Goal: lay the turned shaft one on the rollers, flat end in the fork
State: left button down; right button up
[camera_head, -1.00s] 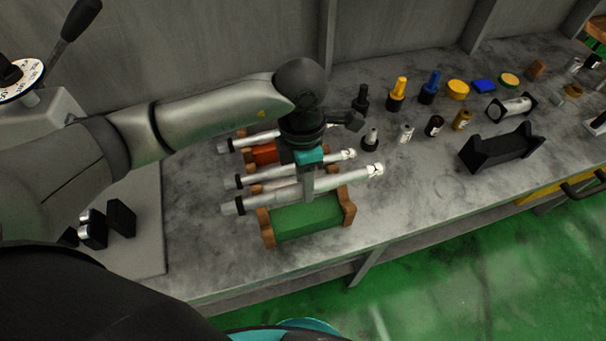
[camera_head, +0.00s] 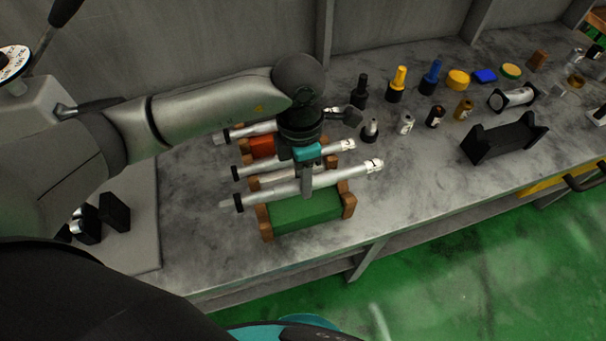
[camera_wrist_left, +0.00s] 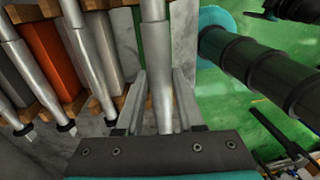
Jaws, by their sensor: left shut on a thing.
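Turned shaft one (camera_head: 340,175) is a silver bar marked "1" at its right end, with a dark ring near its left end. It lies across the wooden end pieces of the green rack (camera_head: 305,211); I cannot tell whether it touches them. My left gripper (camera_head: 306,185) points down and is shut on the shaft's middle. In the left wrist view the shaft (camera_wrist_left: 160,70) runs between the fingers (camera_wrist_left: 160,105). The shaft marked "2" (camera_head: 325,151) and a third shaft (camera_head: 252,131) lie behind it. I cannot make out the rollers or fork. My right gripper is out of view.
An orange rack (camera_head: 262,146) stands behind the green one. A black stand with notched ends (camera_head: 503,140) is on the right of the bench. Several small bottles and tools stand along the back. Bare bench lies between the green rack and the stand.

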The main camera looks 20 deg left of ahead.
pick_arm(q)
jog(key=shift+w+f+b, duration=0.1)
jog(key=shift+f+b, duration=2.7)
jog(key=shift+f, duration=0.3)
jog(key=shift+c, duration=2.4)
grip_release()
jog(key=shift+o, duration=0.2)
jog(key=shift+s+f, duration=0.2)
notch_tip(320, 180, up, 16)
jog(key=w+p, duration=0.1)
jog(key=shift+w+a+f+p, duration=0.2)
jog(key=shift+a+f+p, duration=0.05)
jog(key=shift+a+p, duration=0.1)
jog(key=shift+s, duration=0.1)
